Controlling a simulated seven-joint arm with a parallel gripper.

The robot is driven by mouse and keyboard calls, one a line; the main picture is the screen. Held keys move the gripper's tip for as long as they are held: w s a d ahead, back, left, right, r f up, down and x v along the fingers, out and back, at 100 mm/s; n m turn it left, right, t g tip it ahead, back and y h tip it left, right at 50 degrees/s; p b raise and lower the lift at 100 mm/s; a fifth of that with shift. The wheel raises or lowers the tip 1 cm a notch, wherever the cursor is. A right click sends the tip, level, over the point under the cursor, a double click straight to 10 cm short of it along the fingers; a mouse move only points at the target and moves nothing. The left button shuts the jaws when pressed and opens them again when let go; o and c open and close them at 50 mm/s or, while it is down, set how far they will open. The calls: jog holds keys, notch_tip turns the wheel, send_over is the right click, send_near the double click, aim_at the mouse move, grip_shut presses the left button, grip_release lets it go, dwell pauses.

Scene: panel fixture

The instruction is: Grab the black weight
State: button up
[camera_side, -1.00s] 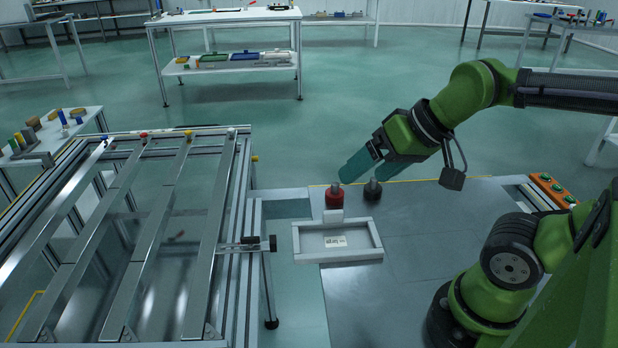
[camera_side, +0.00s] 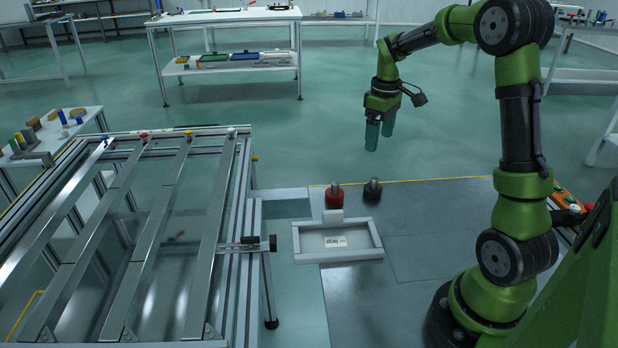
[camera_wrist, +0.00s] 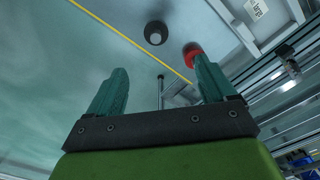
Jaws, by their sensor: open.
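The black weight (camera_side: 373,189) stands upright on the grey table, just right of the red weight (camera_side: 335,195). In the wrist view the black weight (camera_wrist: 156,34) shows beyond the fingertips, between their lines, and the red weight (camera_wrist: 192,52) is partly hidden behind the right finger. My gripper (camera_side: 380,143) has teal fingers pointing down and hangs in the air above the black weight, clear of it. In the wrist view my gripper (camera_wrist: 160,78) has its fingers spread wide with nothing between them.
A shallow grey tray (camera_side: 376,238) with a label lies in front of the weights. A metal rail frame (camera_side: 212,220) stands at the left. The grey tabletop (camera_side: 440,215) right of the weights is clear. A yellow line (camera_side: 440,179) runs along its far edge.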

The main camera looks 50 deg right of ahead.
jog(key=r+n, duration=0.1)
send_near(374, 178)
jog(key=shift+n, duration=0.4)
jog(key=f, duration=0.4)
jog(key=a+f, duration=0.1)
jog(key=f, duration=0.1)
jog(key=shift+s+f, duration=0.1)
jog(key=shift+f, duration=0.15)
jog(key=shift+d+f, duration=0.2)
jog(key=shift+f, duration=1.1)
jog(key=shift+d+f, duration=0.2)
jog(key=shift+f, duration=1.1)
jog(key=c, duration=1.5)
jog(key=shift+r, duration=0.15)
